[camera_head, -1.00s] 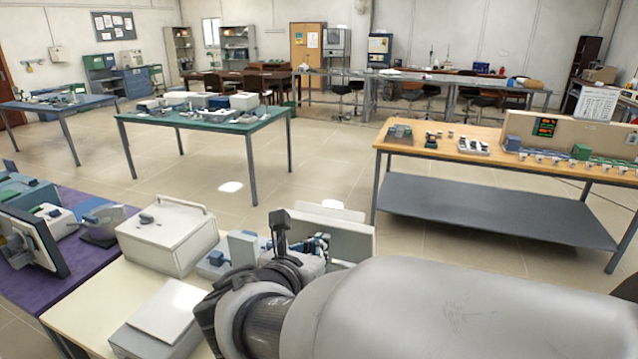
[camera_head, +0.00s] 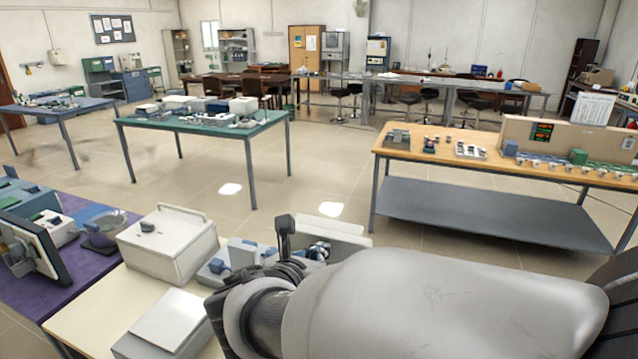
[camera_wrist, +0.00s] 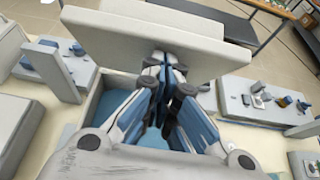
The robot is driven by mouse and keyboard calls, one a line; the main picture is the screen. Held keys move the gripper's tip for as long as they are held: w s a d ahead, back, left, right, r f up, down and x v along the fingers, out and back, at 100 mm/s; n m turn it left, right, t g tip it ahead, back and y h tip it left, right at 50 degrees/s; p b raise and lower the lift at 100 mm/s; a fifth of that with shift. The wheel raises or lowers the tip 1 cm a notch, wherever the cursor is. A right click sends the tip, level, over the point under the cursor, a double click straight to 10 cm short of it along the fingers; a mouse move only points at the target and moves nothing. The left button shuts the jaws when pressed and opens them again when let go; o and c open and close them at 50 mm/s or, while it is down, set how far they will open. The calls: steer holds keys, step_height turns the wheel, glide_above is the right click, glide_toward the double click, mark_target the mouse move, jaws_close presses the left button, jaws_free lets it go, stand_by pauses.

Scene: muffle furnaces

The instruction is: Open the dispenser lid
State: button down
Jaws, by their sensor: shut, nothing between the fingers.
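In the wrist view my gripper (camera_wrist: 160,66) has its fingers together and empty, with the tips at the face of a pale grey lid panel (camera_wrist: 150,35). I cannot tell whether they touch it. The panel stands raised and tilted back above an open box, the dispenser (camera_wrist: 92,108), whose blue inside shows on both sides of the fingers.
A white box with a handle (camera_head: 168,245) stands left of my wrist on the cream table (camera_head: 85,312), with a grey-white block (camera_head: 165,325) in front. Small devices flank the dispenser in the wrist view. A wooden bench (camera_head: 480,150) stands beyond, with clear floor between.

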mark_target(329, 228)
steer(key=w+r+g+p, duration=0.1)
steer(key=p, duration=0.4)
steer(key=w+d+r+g+y+p, duration=0.1)
steer(key=r+p, duration=0.1)
steer(key=p, duration=0.3)
steer(key=shift+w+g+p, duration=0.3)
steer(key=shift+w, duration=0.05)
steer(key=p, duration=0.1)
steer(key=w+g+p, duration=0.1)
steer(key=p, duration=0.1)
steer(key=shift+w+d, duration=0.15)
steer(key=shift+d, duration=0.1)
steer(key=shift+w+d+p, duration=0.15)
steer(key=shift+w+p, duration=0.45)
steer(key=shift+w, duration=0.15)
